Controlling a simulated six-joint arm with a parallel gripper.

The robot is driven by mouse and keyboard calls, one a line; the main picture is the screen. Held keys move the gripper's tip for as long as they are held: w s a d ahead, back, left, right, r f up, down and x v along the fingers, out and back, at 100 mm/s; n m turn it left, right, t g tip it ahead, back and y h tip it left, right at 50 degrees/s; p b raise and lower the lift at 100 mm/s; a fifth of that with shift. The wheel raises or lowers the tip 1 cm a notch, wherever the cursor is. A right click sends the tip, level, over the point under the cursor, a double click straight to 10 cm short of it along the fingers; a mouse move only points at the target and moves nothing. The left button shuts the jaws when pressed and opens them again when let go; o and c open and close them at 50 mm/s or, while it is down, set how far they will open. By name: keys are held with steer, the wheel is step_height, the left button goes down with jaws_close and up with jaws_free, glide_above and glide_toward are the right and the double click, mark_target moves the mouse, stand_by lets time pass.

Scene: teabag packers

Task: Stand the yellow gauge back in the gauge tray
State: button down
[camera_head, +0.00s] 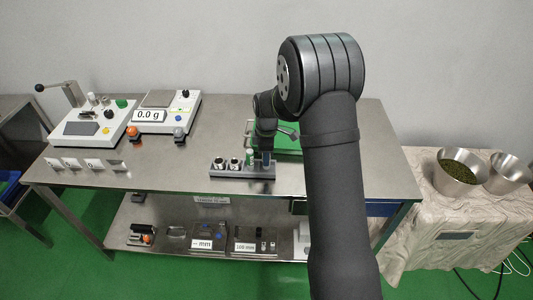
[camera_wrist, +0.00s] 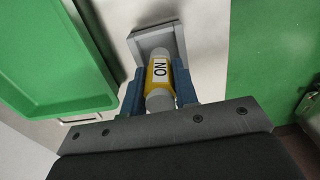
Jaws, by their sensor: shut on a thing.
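The yellow gauge (camera_wrist: 160,72) has a "NO" label and grey metal ends in the wrist view. My gripper (camera_wrist: 160,86) is shut on it, with a blue finger on each side. The gauge's far end is at a grey, square-edged holder (camera_wrist: 155,38), which looks like one end of the gauge tray; I cannot tell whether it is seated or just above. In the head view the gauge tray (camera_head: 240,172) lies near the bench's front edge, holding metal gauges (camera_head: 226,163) and a green one (camera_head: 250,156). My gripper (camera_head: 265,156) is at its right end; the yellow gauge is not discernible there.
A green tray (camera_wrist: 55,50) lies beside the holder, and also shows behind my arm (camera_head: 287,146). A scale (camera_head: 165,112) reading 0.0 g and another device (camera_head: 92,122) stand at the left. The bench (camera_head: 170,170) is clear between them and the gauge tray.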

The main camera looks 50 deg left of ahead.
steer(key=shift+f, duration=0.55)
stand_by(0.4)
steer(key=c, duration=1.1)
jaws_free()
steer(key=shift+o, duration=0.2)
step_height(320, 180, up, 17)
steer(key=shift+r, duration=0.15)
step_height(320, 180, down, 18)
steer(key=shift+r, duration=0.4)
